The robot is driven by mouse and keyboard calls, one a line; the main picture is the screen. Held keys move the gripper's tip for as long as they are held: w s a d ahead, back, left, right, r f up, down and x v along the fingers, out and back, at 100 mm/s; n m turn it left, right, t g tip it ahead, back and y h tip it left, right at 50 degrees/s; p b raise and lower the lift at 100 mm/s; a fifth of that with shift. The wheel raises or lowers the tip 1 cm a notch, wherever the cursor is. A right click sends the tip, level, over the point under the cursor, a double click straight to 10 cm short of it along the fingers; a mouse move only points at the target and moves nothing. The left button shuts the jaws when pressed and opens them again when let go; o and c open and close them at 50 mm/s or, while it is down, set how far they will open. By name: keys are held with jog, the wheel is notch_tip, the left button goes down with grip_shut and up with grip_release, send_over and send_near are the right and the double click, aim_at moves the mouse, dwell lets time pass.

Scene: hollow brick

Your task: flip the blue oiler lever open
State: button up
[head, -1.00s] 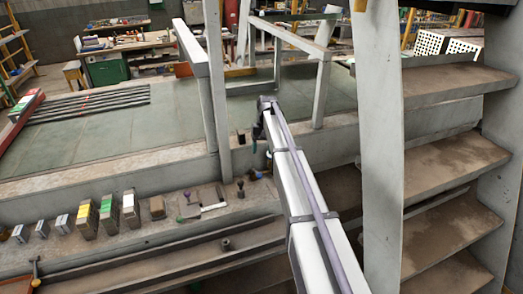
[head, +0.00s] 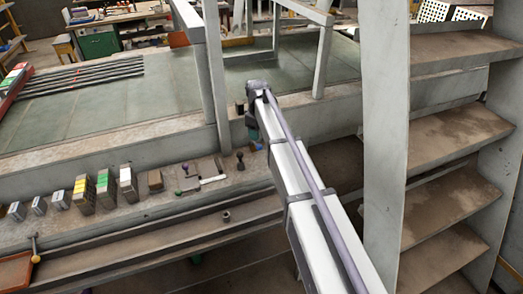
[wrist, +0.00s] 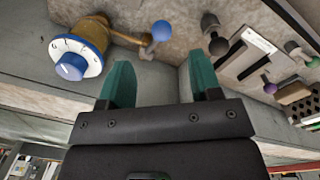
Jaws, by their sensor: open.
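In the wrist view, a blue ball (wrist: 162,30) tops a short grey lever at the upper middle. Left of it, a brass oiler body (wrist: 93,32) carries a white numbered dial (wrist: 62,52) with a blue knob (wrist: 70,66), joined to the lever by a brass rod. My gripper (wrist: 160,78) has two teal fingers spread apart with nothing between them. The blue ball lies ahead of the gap, apart from both fingers. In the head view, my gripper (head: 252,132) is over the ledge, and my arm hides most of the oiler.
The concrete ledge (head: 140,205) holds several boxes and small fittings. Grey and purple ball levers (wrist: 210,22) (wrist: 270,87) stand right of the blue one in the wrist view. A post (head: 215,90) rises beside my gripper. Shelves (head: 455,140) stand at the right.

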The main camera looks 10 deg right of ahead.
aim_at(260, 146)
jog(key=f+b, duration=0.7)
jog(key=f, duration=0.2)
jog(key=shift+w+d+f+b, duration=0.1)
jog(key=shift+w+d+b, duration=0.1)
jog(key=shift+b, duration=0.15)
grip_shut()
